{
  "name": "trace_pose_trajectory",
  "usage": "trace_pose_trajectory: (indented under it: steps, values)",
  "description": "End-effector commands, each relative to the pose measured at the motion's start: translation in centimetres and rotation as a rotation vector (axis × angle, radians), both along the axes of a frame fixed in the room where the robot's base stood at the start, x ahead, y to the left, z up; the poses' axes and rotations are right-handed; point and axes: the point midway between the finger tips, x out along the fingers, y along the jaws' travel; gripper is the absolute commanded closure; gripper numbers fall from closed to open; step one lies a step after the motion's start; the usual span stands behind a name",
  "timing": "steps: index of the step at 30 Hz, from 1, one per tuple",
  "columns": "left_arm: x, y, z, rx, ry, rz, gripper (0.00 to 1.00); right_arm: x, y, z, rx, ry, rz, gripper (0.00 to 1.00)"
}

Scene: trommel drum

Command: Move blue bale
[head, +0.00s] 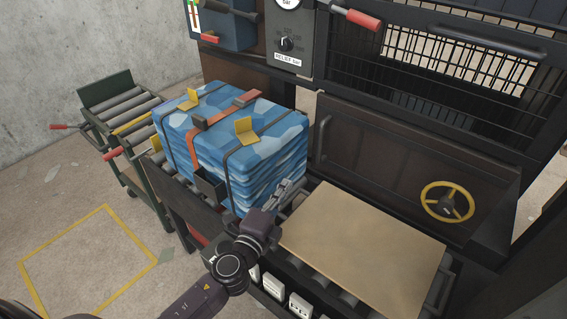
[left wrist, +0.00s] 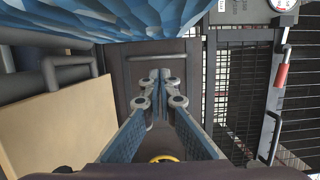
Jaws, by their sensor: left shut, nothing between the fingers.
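The blue bale (head: 265,150) is a blocky, patterned blue stack with dark straps, an orange strap and two yellow tabs on top. My right gripper is not in view.
A tan board (head: 365,248) lies on rollers right of my left gripper. Behind stands the dark press with a closed door (head: 385,165), a yellow handwheel (head: 447,202) and a mesh guard. A roller cart (head: 125,110) stands at left. A yellow floor square (head: 105,207) is empty.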

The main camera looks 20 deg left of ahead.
Motion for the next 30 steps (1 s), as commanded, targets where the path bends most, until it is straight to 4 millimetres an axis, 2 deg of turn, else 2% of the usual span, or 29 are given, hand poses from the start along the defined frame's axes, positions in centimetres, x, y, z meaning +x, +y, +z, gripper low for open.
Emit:
trace_pose_trajectory:
  steps: [3, 11, 15, 18, 30]
  values:
    - [2.5, -0.2, 0.4, -0.002, -0.002, 0.002, 1.0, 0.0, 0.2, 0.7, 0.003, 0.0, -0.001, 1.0]
    - [7.4, -0.8, 0.2, -0.003, -0.001, 0.002, 1.0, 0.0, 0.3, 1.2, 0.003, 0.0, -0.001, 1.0]
    - [8.1, 1.5, 0.1, 0.001, 0.001, 0.004, 1.0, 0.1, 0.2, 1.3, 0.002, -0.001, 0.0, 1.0]
    - [8.4, 2.3, 0.0, -0.002, 0.001, 0.002, 1.0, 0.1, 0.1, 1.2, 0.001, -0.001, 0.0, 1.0]
    - [8.6, 3.1, 0.0, -0.004, 0.0, 0.002, 1.0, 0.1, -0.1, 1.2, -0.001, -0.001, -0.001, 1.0]
